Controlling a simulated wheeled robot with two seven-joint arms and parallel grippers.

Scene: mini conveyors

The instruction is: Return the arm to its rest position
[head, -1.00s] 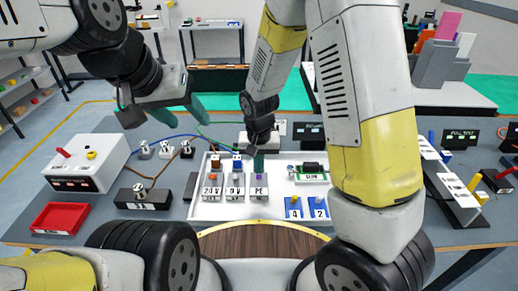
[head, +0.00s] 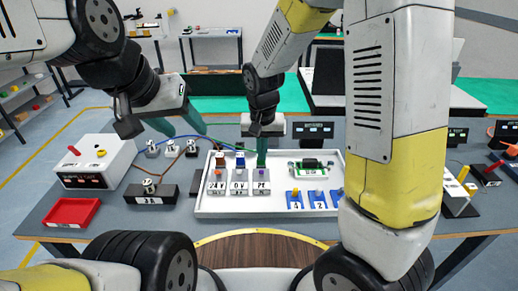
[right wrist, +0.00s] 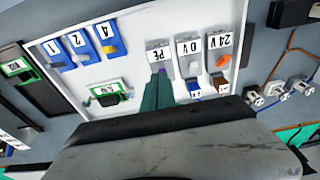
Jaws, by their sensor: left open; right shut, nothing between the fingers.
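My left gripper (head: 177,124) is open and empty, its two green fingers apart above the back left of the table. My right gripper (head: 262,153) is shut and empty, pointing down above the grey PE terminal block (head: 262,183) in the white tray (head: 220,210). In the right wrist view its green fingers (right wrist: 157,93) are together beside the PE block's purple top, and I cannot tell whether they touch it. My right arm (head: 395,110) reaches across the right side of the head view and hides part of the table.
The tray also holds the 24V block (head: 217,182), the 0V block (head: 239,183), several blue numbered blocks (head: 317,200) and a green board (head: 311,168). A red tray (head: 72,212) and a white box (head: 97,160) stand at left. Wires run behind the tray.

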